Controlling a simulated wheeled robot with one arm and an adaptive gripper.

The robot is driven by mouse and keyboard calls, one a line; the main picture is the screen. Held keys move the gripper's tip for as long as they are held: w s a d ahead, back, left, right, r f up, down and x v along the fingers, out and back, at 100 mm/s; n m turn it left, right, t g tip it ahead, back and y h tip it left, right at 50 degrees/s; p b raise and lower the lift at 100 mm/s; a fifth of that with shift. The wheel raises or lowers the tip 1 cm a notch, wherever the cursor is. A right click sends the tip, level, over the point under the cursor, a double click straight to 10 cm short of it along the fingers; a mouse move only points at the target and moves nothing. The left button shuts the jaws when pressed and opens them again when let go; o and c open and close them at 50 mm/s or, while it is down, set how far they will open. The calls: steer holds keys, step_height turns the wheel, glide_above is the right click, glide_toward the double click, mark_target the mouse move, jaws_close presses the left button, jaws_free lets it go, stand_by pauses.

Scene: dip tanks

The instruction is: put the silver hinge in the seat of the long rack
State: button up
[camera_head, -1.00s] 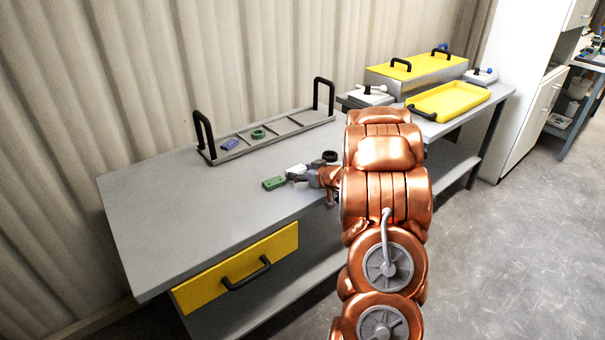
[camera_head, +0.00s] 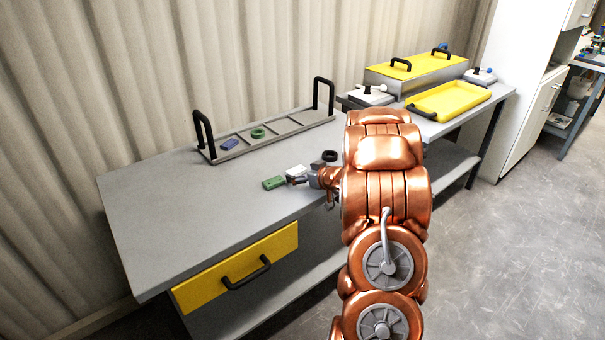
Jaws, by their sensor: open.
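The long rack (camera_head: 235,153) stands at the back of the grey bench, with a tall black handle at each end. A blue block (camera_head: 229,145) and a green ring (camera_head: 258,133) sit in its left part, and seats to their right look empty. A small pale silver piece (camera_head: 297,170), which looks like the silver hinge, lies on the bench in front of the rack. My gripper (camera_head: 297,181) is open, low over the bench right at the near side of this piece. My fingertips are small here, and I cannot tell whether they touch it.
A green block (camera_head: 273,183) lies just left of my gripper, and a black ring (camera_head: 330,156) lies behind it. The bench's left side (camera_head: 160,200) is clear. A yellow tray (camera_head: 448,101) and a yellow-lidded tank (camera_head: 415,70) stand on the right bench.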

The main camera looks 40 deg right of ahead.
steer(key=v, duration=1)
steer(key=shift+s+r, duration=0.3)
steer(key=shift+r, duration=0.05)
steer(key=shift+s+r, duration=0.25)
steer(key=shift+s, duration=0.35)
steer(key=shift+w, duration=0.1)
